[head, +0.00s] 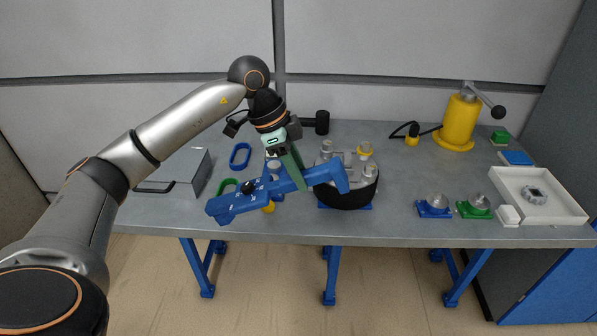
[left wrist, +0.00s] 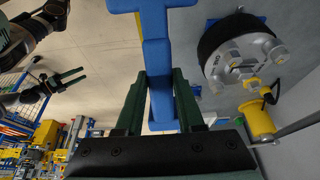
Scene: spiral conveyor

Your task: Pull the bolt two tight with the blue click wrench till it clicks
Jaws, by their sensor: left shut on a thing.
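The blue click wrench (head: 255,190) is held in the air over the front of the bench, its jaw end (head: 341,176) to the right. My left gripper (head: 290,170) is shut on it; the left wrist view shows the blue wrench (left wrist: 158,65) between the green fingers (left wrist: 160,100). The black round drum (head: 345,196) with a metal top and several upright bolts (head: 365,149) stands behind the jaw end, partly covered by it. One bolt has a yellow ring. I cannot read which is bolt two. My right gripper (left wrist: 72,77) appears in the left wrist view with its fingers apart.
A grey box (head: 180,172) and blue ring (head: 240,155) lie left. A yellow lever device (head: 458,122) stands back right. Blue (head: 434,207) and green (head: 475,207) holders and a white tray (head: 560,205) are at the right. Bench between drum and holders is clear.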

